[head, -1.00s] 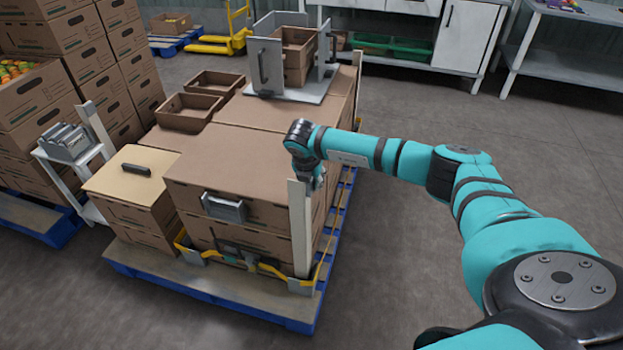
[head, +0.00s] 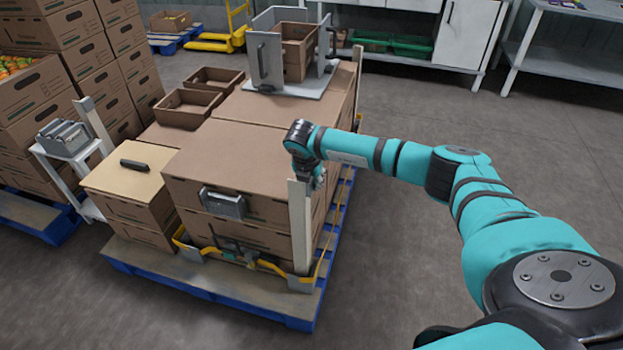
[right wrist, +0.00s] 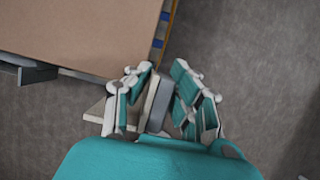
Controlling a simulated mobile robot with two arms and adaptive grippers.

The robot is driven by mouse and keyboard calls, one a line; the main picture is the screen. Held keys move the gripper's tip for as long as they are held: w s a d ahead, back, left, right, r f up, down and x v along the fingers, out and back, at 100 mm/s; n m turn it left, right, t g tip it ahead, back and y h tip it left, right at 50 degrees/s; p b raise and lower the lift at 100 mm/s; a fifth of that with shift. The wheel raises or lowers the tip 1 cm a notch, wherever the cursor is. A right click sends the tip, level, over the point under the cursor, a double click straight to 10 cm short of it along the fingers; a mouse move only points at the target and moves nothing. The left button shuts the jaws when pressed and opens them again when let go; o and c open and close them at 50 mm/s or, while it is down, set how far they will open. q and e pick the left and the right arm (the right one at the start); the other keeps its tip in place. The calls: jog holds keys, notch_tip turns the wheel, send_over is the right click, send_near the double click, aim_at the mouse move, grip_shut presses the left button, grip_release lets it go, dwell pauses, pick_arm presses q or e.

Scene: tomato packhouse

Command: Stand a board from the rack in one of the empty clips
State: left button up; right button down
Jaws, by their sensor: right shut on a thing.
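My right gripper (head: 318,180) is at the top of a pale upright board (head: 301,228) at the near right corner of the loaded pallet. In the right wrist view its fingers (right wrist: 160,102) are shut on a grey block beside the pale board (right wrist: 97,111); the block appears to be part of the board. The board's foot is at a grey corner clip (head: 300,284); I cannot tell whether it is fully seated. Another grey clip (head: 191,256) at the front left is empty. A white rack (head: 82,180) at the left has a pale board (head: 94,124) leaning at it. My left gripper is not in view.
Stacked cartons (head: 45,110) crowd the left. The floor at right is clear.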

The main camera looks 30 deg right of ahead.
jog(key=shift+f, duration=0.45)
jog(key=shift+f+b, duration=0.4)
jog(key=shift+b, duration=0.15)
jog(key=c, duration=1.1)
grip_release()
